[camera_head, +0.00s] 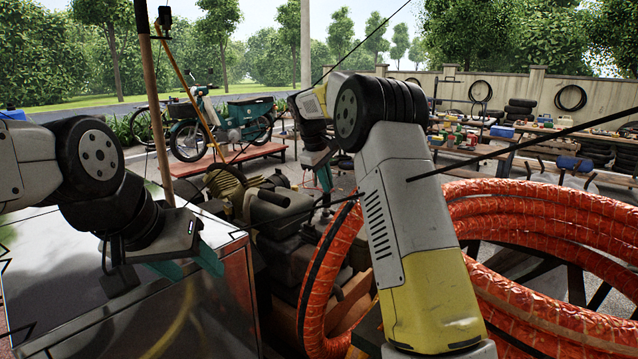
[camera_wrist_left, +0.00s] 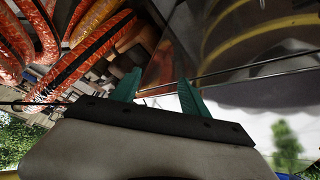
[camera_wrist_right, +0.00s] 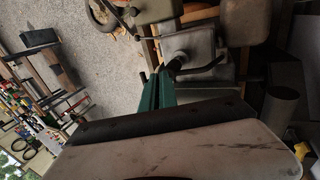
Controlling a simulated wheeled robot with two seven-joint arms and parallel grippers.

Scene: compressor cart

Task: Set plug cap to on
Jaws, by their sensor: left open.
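I cannot clearly make out the plug cap. The small engine of the compressor (camera_head: 235,195) stands in the middle of the head view, behind the large metal box. My right gripper (camera_head: 322,175) hangs beside the engine's right side. In the right wrist view its green fingers (camera_wrist_right: 158,92) are close together, near a dark small part (camera_wrist_right: 177,65) on a grey metal housing (camera_wrist_right: 190,45). I cannot tell whether they hold anything. My left gripper (camera_head: 185,265) is open and empty over the metal box. Its fingers also stand apart in the left wrist view (camera_wrist_left: 158,92).
The shiny metal box (camera_head: 215,310) fills the lower left. A big orange hose coil (camera_head: 560,215) stands at the right. A wooden pole (camera_head: 158,110) rises behind the box. A moped (camera_head: 240,118) and workbenches (camera_head: 530,150) stand farther back.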

